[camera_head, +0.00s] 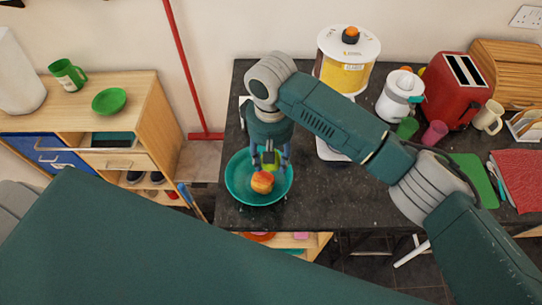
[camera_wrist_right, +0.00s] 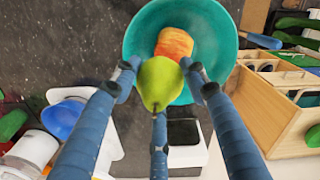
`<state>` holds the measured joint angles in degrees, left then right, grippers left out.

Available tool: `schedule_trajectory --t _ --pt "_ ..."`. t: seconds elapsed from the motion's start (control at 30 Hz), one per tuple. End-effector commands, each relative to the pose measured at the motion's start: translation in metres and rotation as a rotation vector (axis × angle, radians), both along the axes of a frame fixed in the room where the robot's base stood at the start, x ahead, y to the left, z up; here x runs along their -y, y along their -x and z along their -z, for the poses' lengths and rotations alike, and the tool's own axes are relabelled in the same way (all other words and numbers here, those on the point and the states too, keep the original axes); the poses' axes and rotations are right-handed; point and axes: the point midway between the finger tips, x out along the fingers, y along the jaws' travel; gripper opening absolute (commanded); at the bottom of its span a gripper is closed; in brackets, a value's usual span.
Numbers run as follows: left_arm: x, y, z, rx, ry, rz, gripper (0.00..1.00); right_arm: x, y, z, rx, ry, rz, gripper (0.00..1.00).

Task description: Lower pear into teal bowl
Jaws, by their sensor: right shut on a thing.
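The teal bowl (camera_head: 240,190) stands on the dark granite counter near its left front corner. An orange-red fruit (camera_head: 262,182) lies in it, and it also shows in the right wrist view (camera_wrist_right: 175,43). My right gripper (camera_head: 270,158) is above the bowl, pointing down. In the right wrist view its blue fingers are shut on the green pear (camera_wrist_right: 160,84), which hangs over the bowl (camera_wrist_right: 140,45) beside the orange-red fruit. In the head view the pear is mostly hidden by the gripper. The gap between pear and bowl is hard to judge. My left gripper is not in view.
A blender-like dispenser (camera_head: 346,62), a white juicer (camera_head: 399,95), a red toaster (camera_head: 453,90) and cups stand at the back right. A wooden cabinet (camera_head: 140,95) with a green bowl (camera_head: 109,101) stands left. Bare counter (camera_head: 310,195) lies right of the teal bowl.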

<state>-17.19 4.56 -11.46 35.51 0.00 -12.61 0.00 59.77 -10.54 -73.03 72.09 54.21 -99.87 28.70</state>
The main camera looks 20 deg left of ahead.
Motion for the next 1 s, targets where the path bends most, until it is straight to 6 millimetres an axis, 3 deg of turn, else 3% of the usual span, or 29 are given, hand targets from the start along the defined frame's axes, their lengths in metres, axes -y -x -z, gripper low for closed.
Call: schedule_trajectory --t 0.93,1.0 --pt "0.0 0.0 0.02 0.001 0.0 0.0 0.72 0.0 0.001 0.05 -0.002 0.001 0.0 0.16" --pt "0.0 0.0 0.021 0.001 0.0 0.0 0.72 0.0 0.001 0.053 -0.003 0.002 0.0 0.12"
